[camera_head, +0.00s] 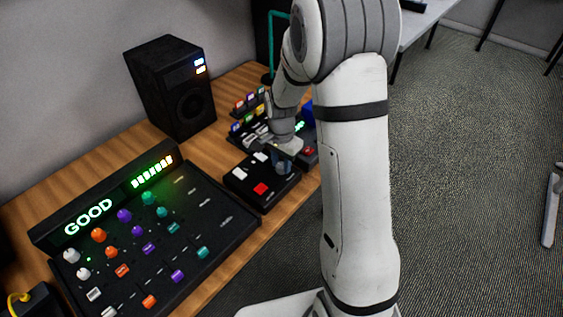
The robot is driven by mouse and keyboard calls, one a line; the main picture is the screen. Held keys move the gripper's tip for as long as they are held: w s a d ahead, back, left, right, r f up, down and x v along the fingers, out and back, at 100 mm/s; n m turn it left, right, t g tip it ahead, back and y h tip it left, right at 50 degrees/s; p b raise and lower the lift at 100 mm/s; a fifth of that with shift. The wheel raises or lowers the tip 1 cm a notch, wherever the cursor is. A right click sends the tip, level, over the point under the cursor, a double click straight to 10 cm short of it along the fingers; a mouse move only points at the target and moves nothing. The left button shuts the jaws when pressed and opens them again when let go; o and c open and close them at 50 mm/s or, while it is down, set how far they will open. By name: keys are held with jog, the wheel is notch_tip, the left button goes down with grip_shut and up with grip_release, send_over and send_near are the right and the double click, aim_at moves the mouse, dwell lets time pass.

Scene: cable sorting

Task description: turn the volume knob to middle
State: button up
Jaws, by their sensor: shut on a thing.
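A small black control box (268,203) lies on the wooden table. It has white buttons and a red button (261,189) on top. My gripper (284,160) reaches down over the box's back right part. It is shut on a bluish-grey knob (283,168), which appears to be the volume knob. The fingertips are small here, and the gripper partly covers the knob. I cannot read the knob's pointer or any scale.
A large black mixer (217,245) with coloured knobs and sliders fills the front left; its display reads "GOOD" beside lit bars. A black speaker (172,88) stands at the back. More small control boxes (247,114) lie behind my gripper. Bare wood shows between mixer and speaker.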

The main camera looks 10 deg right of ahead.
aim_at(281, 165)
dwell(0.3)
jog(key=o, duration=1)
jog(key=shift+c, duration=0.2)
notch_tip(281, 165, up, 7)
jog(key=shift+r, duration=0.4)
